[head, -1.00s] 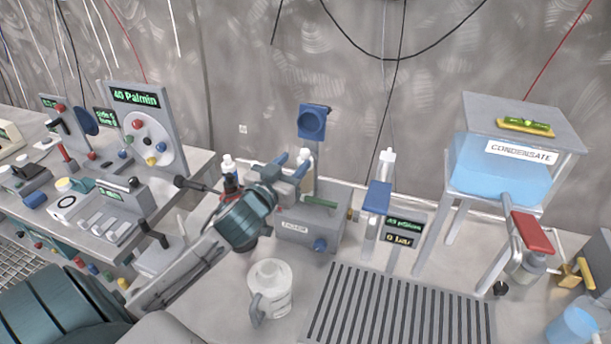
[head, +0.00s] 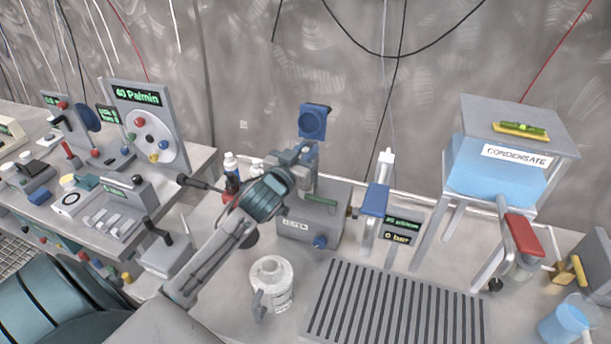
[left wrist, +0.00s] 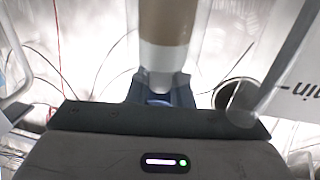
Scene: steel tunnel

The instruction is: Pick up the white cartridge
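My left gripper (head: 302,156) reaches over the grey box with the green handle (head: 310,218) in the head view. In the left wrist view its blue fingers (left wrist: 160,92) stand apart, on either side of the narrow lower end of an upright clear cylinder with a brown band and a white band (left wrist: 165,30). This may be the white cartridge, but I cannot tell for sure. Whether the fingers touch it is not clear. In the head view the gripper hides what is between its fingers. My right gripper is in neither view.
White-capped bottles (head: 231,164) stand just left of the gripper. A white jug (head: 271,286) and a slotted grey plate (head: 398,308) are in front. A control bench (head: 95,215) is on the left.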

